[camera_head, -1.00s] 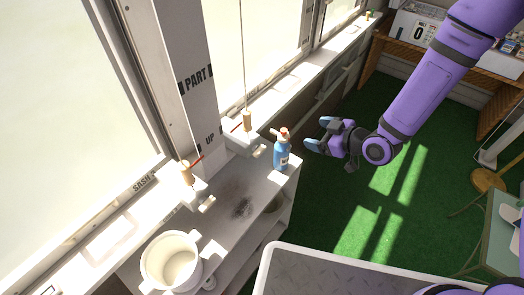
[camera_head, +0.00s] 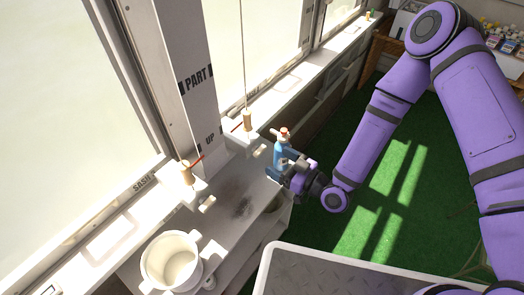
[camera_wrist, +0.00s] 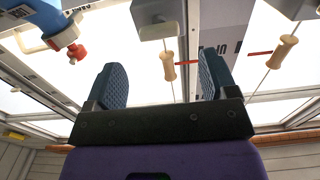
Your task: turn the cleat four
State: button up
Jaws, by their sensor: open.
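Two white sill fittings with stubby pale handles stand at the window. The near handle (camera_head: 207,204) is at the left. The far handle (camera_head: 260,151) is close ahead of my gripper (camera_head: 277,163) and shows above the gap between the fingers in the wrist view (camera_wrist: 158,32). No number is readable on either, so I cannot tell which is cleat four. My gripper is open and empty. A blue spray bottle (camera_head: 281,147) with a red and white top is right beside it, partly hidden by the fingers. In the wrist view the bottle (camera_wrist: 38,22) lies outside the left finger.
Wooden cord toggles with red strips (camera_head: 187,172) (camera_head: 247,120) stand by the fittings. A white pot (camera_head: 170,262) is on the near end of the white shelf (camera_head: 228,225). A post with dark lettering (camera_head: 190,80) rises behind. Green floor (camera_head: 390,190) is open at right.

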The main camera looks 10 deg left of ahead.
aim_at(262, 152)
jog(key=x, duration=0.7)
jog(key=shift+c, duration=0.3)
jog(key=c, duration=0.9)
